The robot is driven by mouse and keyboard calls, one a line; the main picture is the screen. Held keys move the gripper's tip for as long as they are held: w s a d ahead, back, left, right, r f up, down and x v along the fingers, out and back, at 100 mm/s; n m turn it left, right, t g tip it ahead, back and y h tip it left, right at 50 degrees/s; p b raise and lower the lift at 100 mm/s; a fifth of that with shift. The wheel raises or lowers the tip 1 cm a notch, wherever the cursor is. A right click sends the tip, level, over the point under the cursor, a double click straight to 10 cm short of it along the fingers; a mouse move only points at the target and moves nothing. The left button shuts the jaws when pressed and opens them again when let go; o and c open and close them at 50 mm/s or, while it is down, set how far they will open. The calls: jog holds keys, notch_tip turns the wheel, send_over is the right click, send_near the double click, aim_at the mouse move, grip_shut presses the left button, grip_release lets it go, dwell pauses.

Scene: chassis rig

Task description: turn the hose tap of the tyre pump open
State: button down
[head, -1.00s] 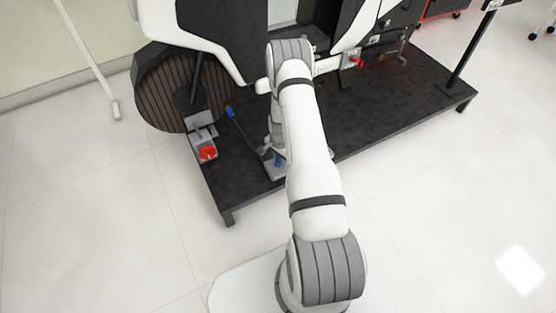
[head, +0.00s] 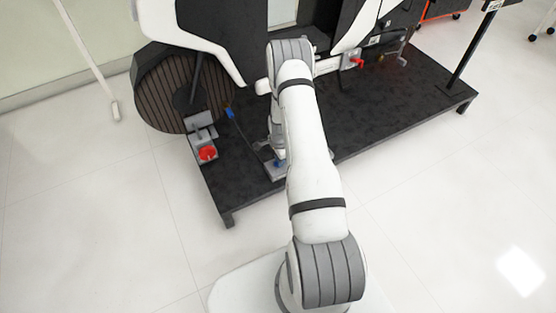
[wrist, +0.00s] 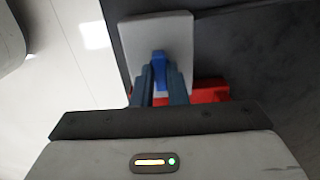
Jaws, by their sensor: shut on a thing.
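The hose tap shows in the wrist view as a blue handle (wrist: 159,57) in front of a light grey plate (wrist: 133,42). My gripper (wrist: 161,78) is shut on this blue handle, with one finger on each side. A red part (wrist: 208,93), perhaps of the pump body, shows partly behind the fingers. In the head view the blue tap (head: 280,163) is a small patch at the front edge of the black platform. A dark hose (head: 246,137) with a blue end (head: 229,112) runs towards it. My arm hides most of my gripper there.
The black platform (head: 400,100) carries a large ribbed wheel (head: 165,90) at the left. A bracket with a red knob (head: 207,153) stands near the platform's front left corner. Another red handle (head: 357,62) is at the back. The pale floor in front is clear.

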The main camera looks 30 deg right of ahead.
jog(key=c, duration=1.4)
grip_release()
jog(key=shift+c, duration=0.2)
notch_tip(320, 180, up, 8)
jog(key=p, duration=0.2)
jog(key=shift+f+p, duration=0.1)
jog(key=shift+p, duration=0.2)
